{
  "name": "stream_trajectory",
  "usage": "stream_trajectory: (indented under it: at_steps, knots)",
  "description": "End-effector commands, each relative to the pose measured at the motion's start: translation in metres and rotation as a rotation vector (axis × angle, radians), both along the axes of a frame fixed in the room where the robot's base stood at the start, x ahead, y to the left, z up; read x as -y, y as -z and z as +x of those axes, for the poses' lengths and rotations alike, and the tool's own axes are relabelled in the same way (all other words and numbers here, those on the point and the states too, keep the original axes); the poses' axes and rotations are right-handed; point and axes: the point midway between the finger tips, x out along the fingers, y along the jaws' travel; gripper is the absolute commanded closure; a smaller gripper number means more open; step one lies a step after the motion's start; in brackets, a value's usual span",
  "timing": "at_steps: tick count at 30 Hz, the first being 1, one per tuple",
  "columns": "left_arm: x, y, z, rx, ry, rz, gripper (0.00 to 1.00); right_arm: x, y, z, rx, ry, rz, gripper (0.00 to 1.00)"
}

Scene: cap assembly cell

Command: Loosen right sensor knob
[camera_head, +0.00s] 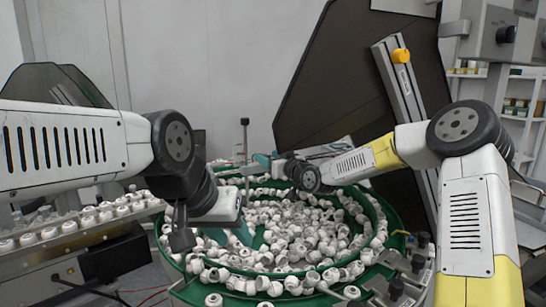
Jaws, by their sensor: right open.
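Several black knobs (422,240) stand on metal brackets at the lower right rim of the green bowl feeder (378,215). I cannot tell which of them is the right sensor knob. My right gripper (286,168) is small and partly hidden behind its wrist, over the far side of the bowl, well apart from these knobs. It is open, with nothing seen in it. My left gripper (183,228) points down at the bowl's left rim; its fingers are dark and seen edge-on, so I cannot tell whether they are apart.
White caps (300,235) fill the bowl. A rail with a row of caps (65,226) runs at the left. An orange knob (400,56) sits on a tilted metal post before a large dark panel (340,75). A grey box with a black knob (506,34) hangs at the upper right.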

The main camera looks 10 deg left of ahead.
Motion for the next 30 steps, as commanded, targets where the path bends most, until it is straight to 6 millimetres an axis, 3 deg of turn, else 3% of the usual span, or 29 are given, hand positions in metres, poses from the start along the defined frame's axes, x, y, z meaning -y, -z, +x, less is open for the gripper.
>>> stream_trajectory:
  at_steps: [9,22,26,30]
  knots:
    - [0.000,0.000,0.000,0.000,0.000,0.000,0.64,0.032,-0.001,-0.036,0.002,-0.001,-0.001,0.46]
    - [0.000,0.000,0.000,0.000,0.000,0.000,0.64,0.035,0.000,-0.042,-0.003,-0.001,-0.008,0.46]
    - [0.000,0.000,0.000,0.000,0.000,0.000,0.64,0.039,0.005,-0.053,-0.041,0.005,-0.089,0.46]
    - [0.000,0.000,0.000,0.000,0.000,0.000,0.64,0.063,0.016,-0.080,-0.149,0.053,-0.263,0.46]
